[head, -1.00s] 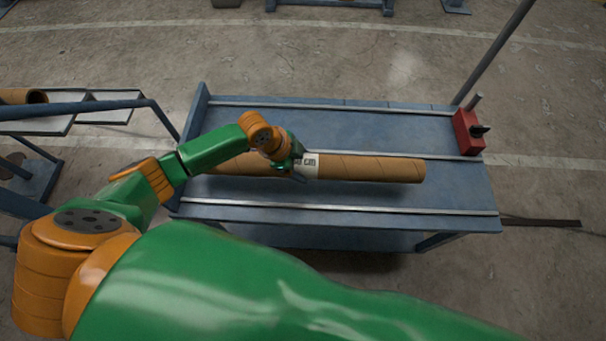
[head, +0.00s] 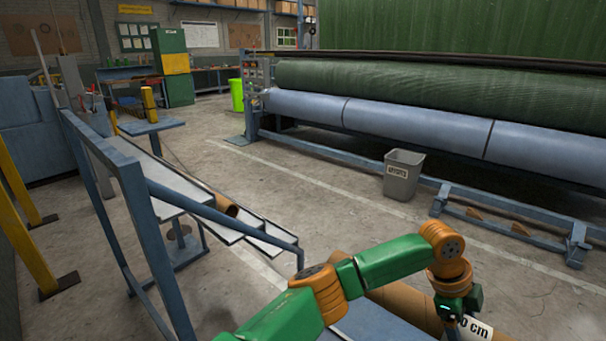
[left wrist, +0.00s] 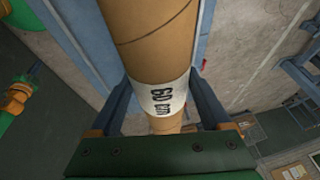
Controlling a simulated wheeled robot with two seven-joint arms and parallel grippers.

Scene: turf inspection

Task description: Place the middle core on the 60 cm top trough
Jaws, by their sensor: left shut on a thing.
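My left gripper (head: 455,318) is shut around a brown cardboard core (head: 400,298) at the bottom right of the head view. The core has a white label reading "60 cm" in the left wrist view (left wrist: 150,45), where it runs between both fingers of the gripper (left wrist: 163,98). Whether it touches the table below cannot be told. A rack with sloping pale troughs (head: 172,183) stands at the left of the head view; no length marks are readable on it. Another brown core (head: 226,206) lies in a lower trough. My right gripper is out of view.
A blue table (head: 372,328) is partly visible under my arm. Blue rack posts and rails (head: 150,240) stand at the left. A grey bin (head: 402,174) and a large roller machine (head: 410,118) are farther back. Open concrete floor lies between them and the rack.

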